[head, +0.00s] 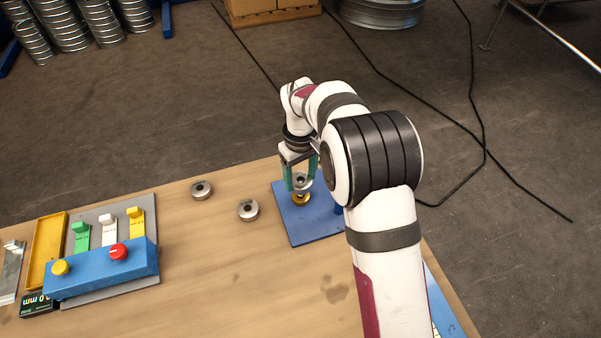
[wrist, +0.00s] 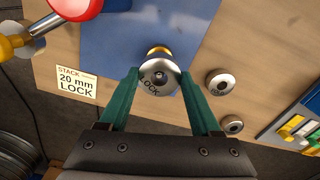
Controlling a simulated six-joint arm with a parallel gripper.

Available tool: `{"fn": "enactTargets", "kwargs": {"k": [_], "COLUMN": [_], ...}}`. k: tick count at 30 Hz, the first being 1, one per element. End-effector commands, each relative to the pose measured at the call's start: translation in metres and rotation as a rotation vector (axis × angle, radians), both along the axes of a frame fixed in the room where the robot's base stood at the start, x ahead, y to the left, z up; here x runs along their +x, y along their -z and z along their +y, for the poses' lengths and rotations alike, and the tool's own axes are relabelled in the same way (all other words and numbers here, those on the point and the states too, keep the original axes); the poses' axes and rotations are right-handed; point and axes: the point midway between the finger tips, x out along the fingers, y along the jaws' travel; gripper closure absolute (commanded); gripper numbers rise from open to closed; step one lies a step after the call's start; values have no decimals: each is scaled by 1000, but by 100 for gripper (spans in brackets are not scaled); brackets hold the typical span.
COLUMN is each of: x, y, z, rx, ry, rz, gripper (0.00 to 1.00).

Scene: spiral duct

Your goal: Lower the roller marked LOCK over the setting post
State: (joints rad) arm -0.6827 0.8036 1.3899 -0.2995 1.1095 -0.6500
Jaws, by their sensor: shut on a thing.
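My gripper (head: 300,184) has its two green fingers shut on a silver roller (wrist: 158,77). The roller's face reads LOCK in the wrist view, and it also shows between the fingers in the head view (head: 302,180). A gold-coloured piece (head: 301,199) stands on the blue plate (head: 313,228) directly below the roller. In the wrist view its rim (wrist: 159,50) shows just beyond the roller, which hides most of it. The setting post itself is not clearly seen, and I cannot tell whether the roller is around its tip.
Two loose silver rollers (head: 201,190) (head: 248,210) lie on the wooden table left of the plate. A blue control box (head: 100,270) with buttons and levers is farther left. In the wrist view, a label (wrist: 76,85) reads "STACK 20 mm LOCK" and a red knob (wrist: 75,7) is upper left.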

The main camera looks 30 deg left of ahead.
Motion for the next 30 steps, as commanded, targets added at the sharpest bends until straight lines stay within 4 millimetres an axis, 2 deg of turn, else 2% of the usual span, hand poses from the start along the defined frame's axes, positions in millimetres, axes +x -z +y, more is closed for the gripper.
{"fn": "enactTargets", "kwargs": {"k": [12, 13, 18, 30], "x": [0, 0, 0, 0], "y": [6, 6, 6, 6], "z": [0, 0, 0, 0], "rx": [-1, -1, -1, 0], "ry": [-1, -1, 0, 0], "rz": [-1, -1, -1, 0], "gripper": [100, 30, 1, 0]}}
